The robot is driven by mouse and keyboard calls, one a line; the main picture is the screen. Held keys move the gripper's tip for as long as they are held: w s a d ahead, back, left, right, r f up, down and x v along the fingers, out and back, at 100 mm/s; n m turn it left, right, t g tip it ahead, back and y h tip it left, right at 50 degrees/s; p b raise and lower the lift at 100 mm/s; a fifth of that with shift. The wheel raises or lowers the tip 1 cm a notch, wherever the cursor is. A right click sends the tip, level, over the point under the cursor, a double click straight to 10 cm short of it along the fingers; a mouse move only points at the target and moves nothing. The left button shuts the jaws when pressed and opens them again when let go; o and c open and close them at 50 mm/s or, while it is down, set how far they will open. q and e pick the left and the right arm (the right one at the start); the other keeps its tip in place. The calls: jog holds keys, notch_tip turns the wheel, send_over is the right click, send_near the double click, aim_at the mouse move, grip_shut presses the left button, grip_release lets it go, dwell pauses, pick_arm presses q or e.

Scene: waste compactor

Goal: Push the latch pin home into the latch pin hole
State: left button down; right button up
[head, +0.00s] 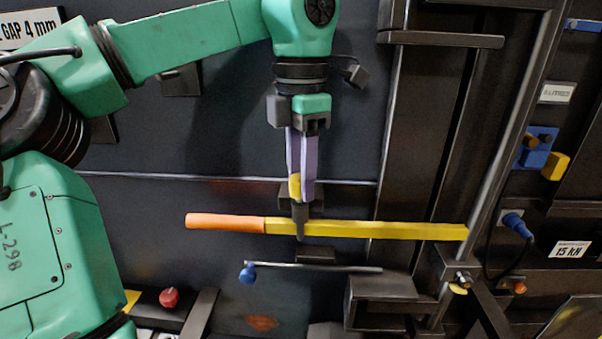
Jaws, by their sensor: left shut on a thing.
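My left gripper (300,122) comes down from the upper middle, shut on a long upright piece with lavender sides, a yellow patch and a dark narrow tip. I take this piece to be the latch pin (300,222). Its dark tip points down and overlaps the yellow bar with the orange grip (365,229) in the picture. I cannot tell if the tip touches the bar or stands in front of it. I cannot make out the latch pin hole; it may be hidden behind the tip. My right gripper is not in view.
A thin rod with a blue knob (248,273) lies just below the bar. A dark bracket (385,288) and vertical rails stand to the right. A red knob (169,297) is at lower left. Blue and yellow fittings (537,147) are at far right.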

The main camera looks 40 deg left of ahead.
pick_arm(q)
jog(key=shift+f, duration=0.15)
jog(key=shift+c, duration=2.2)
grip_release()
jog(key=shift+c, duration=0.4)
notch_tip(320, 180, up, 7)
jog(key=p, duration=0.7)
jog(key=shift+p, duration=0.35)
